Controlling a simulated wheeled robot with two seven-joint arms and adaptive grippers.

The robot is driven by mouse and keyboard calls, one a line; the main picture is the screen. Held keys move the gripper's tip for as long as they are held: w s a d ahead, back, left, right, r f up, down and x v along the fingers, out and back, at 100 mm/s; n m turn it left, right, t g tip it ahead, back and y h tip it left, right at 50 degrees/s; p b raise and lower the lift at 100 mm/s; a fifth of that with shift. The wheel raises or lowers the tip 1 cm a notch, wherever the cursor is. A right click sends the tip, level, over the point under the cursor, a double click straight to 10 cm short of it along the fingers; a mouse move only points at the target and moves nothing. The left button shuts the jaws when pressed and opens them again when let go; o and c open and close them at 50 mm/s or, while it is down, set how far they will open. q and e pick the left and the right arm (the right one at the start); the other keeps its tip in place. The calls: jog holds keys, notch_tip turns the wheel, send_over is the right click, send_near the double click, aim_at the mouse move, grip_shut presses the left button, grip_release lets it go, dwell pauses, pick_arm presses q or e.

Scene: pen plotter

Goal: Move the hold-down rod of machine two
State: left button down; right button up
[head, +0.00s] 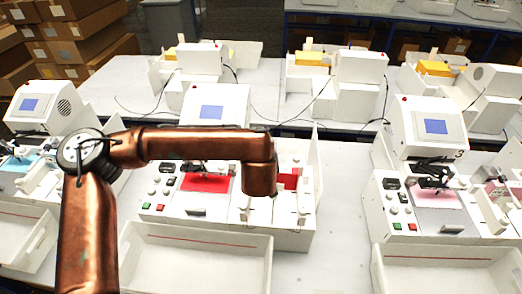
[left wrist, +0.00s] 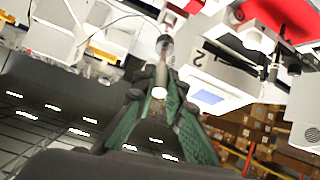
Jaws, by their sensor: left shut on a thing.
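The middle machine (head: 217,105), with a red sheet (head: 205,183) on its bed, is the one my left arm reaches over. My left gripper (left wrist: 160,95) shows in the left wrist view with its dark green fingers closed around a thin pale rod (left wrist: 161,75), which I take to be the hold-down rod. The rod points away from the fingers toward the machine, whose white housing and blue screen (left wrist: 208,97) are beside it. In the head view my copper wrist hides the gripper and the rod. My right gripper is in neither view.
An empty white tray (head: 195,238) stands in front of the middle machine. Similar machines stand to the left (head: 38,108) and right (head: 428,128). A second row of white machines with yellow parts (head: 313,58) is behind. Bare white tabletop (head: 338,215) lies right of the middle machine.

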pick_arm(q)
jog(key=c, duration=2)
grip_release()
jog(key=shift+o, duration=0.2)
jog(key=v, duration=1.2)
